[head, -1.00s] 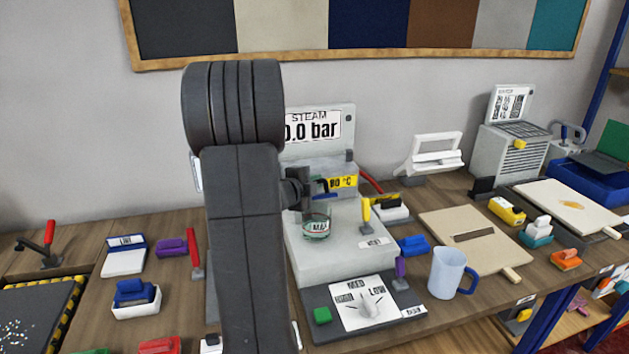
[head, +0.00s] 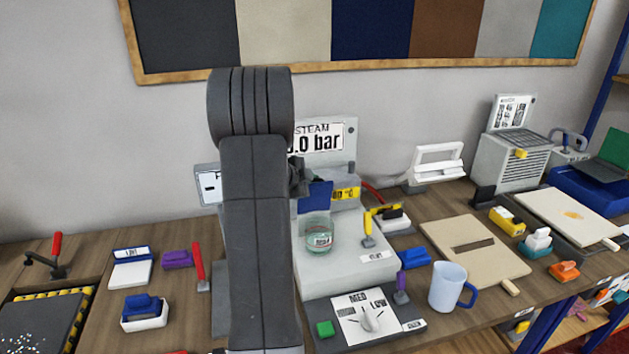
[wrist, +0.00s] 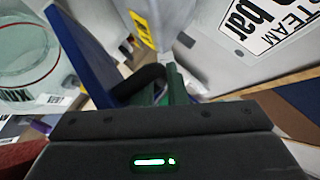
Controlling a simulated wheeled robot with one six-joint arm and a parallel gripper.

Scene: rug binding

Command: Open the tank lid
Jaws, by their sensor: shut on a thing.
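The blue tank lid (head: 321,196) stands steeply tilted up behind the round glass tank (head: 318,236), whose mouth looks uncovered. The tank sits on the pale steamer body (head: 345,262). In the wrist view the lid (wrist: 84,50) is a blue panel beside the glass tank (wrist: 32,48). My gripper (head: 302,178) is at the lid's upper left, mostly hidden behind my own arm in the head view. In the wrist view my gripper (wrist: 160,88) is shut on the lid at a dark curved part, likely its handle. The exact contact is partly hidden.
The steam display panel (head: 328,138) rises close behind the lid. A yellow-handled lever (head: 368,228) stands right of the tank, and a red lever (head: 199,265) is left of my arm. A pale blue mug (head: 447,287) and a wooden board (head: 472,255) are farther right.

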